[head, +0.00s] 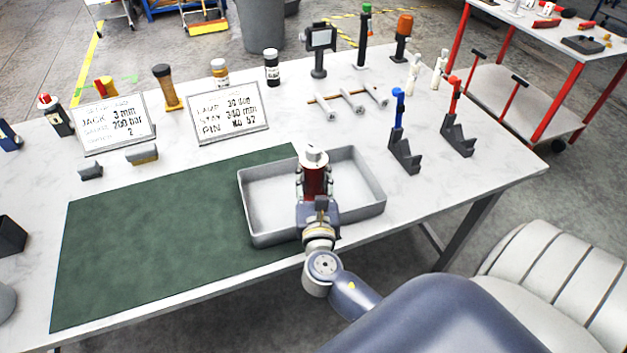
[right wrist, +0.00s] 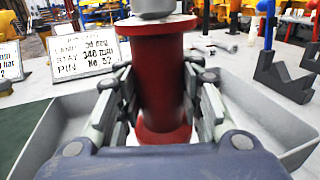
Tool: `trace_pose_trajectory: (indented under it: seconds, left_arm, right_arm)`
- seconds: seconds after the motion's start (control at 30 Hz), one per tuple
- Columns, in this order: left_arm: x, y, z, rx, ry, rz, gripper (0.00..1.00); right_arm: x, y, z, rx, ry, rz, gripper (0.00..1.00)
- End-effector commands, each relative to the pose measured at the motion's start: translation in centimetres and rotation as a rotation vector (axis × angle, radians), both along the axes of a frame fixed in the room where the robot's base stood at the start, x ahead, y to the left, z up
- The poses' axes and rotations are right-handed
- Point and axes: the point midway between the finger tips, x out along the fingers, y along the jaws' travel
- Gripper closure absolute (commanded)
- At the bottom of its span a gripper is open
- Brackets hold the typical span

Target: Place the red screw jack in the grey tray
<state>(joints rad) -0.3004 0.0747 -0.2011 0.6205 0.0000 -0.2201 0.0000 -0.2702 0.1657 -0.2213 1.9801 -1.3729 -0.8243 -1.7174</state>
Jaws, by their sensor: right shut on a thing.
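The red screw jack (head: 314,179) has a dark red body and a light metal top, and it stands upright within the outline of the grey tray (head: 262,230). My right gripper (head: 317,196) is shut on the jack, with a finger on each side of its body. In the right wrist view the jack (right wrist: 158,80) fills the middle, between the fingers of my right gripper (right wrist: 158,100). The tray walls (right wrist: 262,130) show on both sides there. Whether the jack's base touches the tray floor is hard to tell. My left gripper is not in view.
A green mat (head: 160,240) lies left of the tray. Two sign plates (head: 228,119) stand behind. Blue (head: 402,145) and red (head: 456,125) handled dark blocks stand right of the tray. Metal pins (head: 350,102) and several bottles and tools line the back of the table.

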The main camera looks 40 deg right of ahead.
Motion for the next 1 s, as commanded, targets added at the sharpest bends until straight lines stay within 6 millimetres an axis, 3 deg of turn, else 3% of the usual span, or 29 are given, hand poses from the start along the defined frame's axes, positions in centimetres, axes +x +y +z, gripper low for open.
trace_pose_trajectory:
  seconds: [0.17, 0.97, 1.0]
  left_arm:
    - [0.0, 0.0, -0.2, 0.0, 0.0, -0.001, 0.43]
    - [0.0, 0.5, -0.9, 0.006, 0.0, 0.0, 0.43]
    - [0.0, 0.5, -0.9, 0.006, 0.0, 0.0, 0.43]
  right_arm:
    - [0.0, 0.0, -1.6, -0.004, -0.002, 0.001, 1.0]
    - [0.0, 0.1, -2.9, -0.003, -0.004, 0.001, 1.0]
    - [0.0, 0.1, -3.1, -0.001, 0.001, 0.001, 0.57]
